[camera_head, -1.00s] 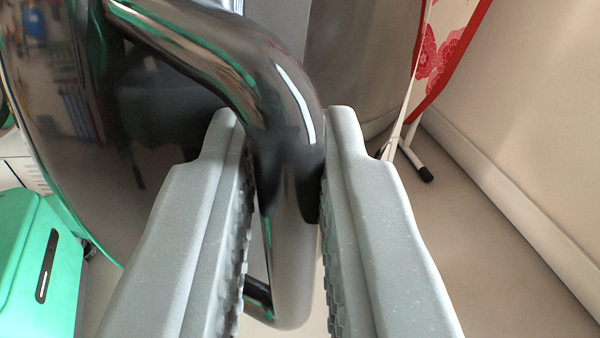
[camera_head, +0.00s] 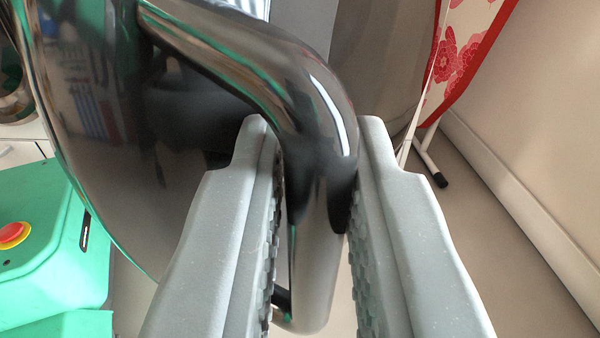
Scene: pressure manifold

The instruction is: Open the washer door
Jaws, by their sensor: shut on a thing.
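The washer door (camera_head: 110,130) is a dark, glossy rounded panel at the left of the view. Its handle (camera_head: 318,180) is a thick, shiny dark tube that bends down from the door and passes between my fingers. My gripper (camera_head: 315,145) is shut on the handle, with one grey finger on each side of it. The lower end of the handle shows below, between the fingers. Part of the handle is hidden behind the left finger.
A green box (camera_head: 45,250) with a red button (camera_head: 14,234) stands at the lower left. At the upper right is a white and red flowered cloth (camera_head: 462,50) on a stand with a black-tipped foot (camera_head: 432,170). A pale wall and free floor lie at the right.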

